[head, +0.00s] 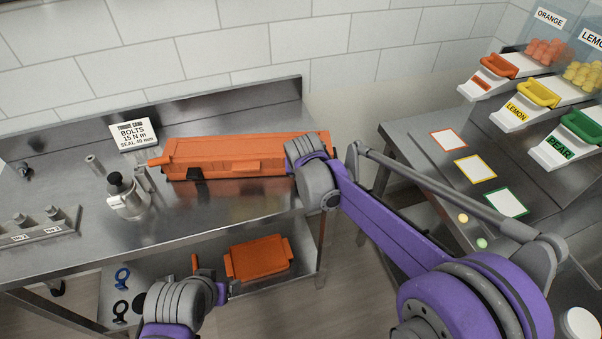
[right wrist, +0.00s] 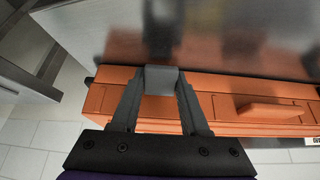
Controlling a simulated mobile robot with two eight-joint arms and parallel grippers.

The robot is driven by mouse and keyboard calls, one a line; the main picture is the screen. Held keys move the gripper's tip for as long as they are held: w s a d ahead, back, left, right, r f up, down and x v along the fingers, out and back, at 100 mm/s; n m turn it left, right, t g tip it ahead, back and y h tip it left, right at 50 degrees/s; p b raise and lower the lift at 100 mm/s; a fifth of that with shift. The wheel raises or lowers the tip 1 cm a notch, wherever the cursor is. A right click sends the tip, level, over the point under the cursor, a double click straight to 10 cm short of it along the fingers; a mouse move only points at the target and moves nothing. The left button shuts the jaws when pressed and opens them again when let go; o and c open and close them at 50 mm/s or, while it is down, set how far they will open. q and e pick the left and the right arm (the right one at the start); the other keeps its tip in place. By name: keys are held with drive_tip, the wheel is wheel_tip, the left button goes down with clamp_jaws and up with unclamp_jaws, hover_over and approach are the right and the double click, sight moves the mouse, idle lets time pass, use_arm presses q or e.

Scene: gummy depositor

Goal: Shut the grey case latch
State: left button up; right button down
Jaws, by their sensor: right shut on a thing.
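The long orange case (head: 215,150) lies on the steel bench, and its lid looks down. Its grey latch (right wrist: 160,80) sits on the case's front edge, between the fingers of my right gripper (right wrist: 160,92). The right gripper is shut on that latch; my wrist hides both in the head view. I cannot tell whether the latch is fastened. Another dark latch (head: 195,174) shows near the case's left end. My left gripper (head: 222,282) is low at the front, near the lower shelf, and its finger gap is unclear.
A metal canister (head: 127,197) and a sign card (head: 134,135) stand left of the case. An orange box (head: 258,258) lies on the lower shelf. Candy dispensers (head: 555,140) stand on the right-hand table. The bench front is mostly clear.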

use_arm(q)
drive_tip(key=shift+w+r+p, duration=0.2)
drive_tip(key=shift+r+p, duration=0.15)
drive_tip(key=shift+r, duration=0.2)
drive_tip(key=shift+w+r+p, duration=0.2)
drive_tip(key=shift+r+p, duration=0.1)
drive_tip(key=shift+r, duration=0.25)
use_arm(e)
drive_tip(key=shift+w+r+g, duration=0.25)
drive_tip(key=shift+w+g, duration=0.2)
drive_tip(key=shift+g, duration=0.65)
drive_tip(key=shift+w+r+g, duration=0.2)
drive_tip(key=shift+w+g, duration=0.25)
drive_tip(key=shift+g, duration=0.65)
drive_tip(key=shift+c, duration=2)
unclamp_jaws()
use_arm(q)
drive_tip(key=shift+w+r, duration=0.15)
drive_tip(key=shift+r, duration=0.2)
use_arm(e)
wheel_tip(320, 180, up, 11)
drive_tip(key=s, duration=0.1)
drive_tip(key=shift+f, duration=0.15)
drive_tip(key=shift+s, duration=0.15)
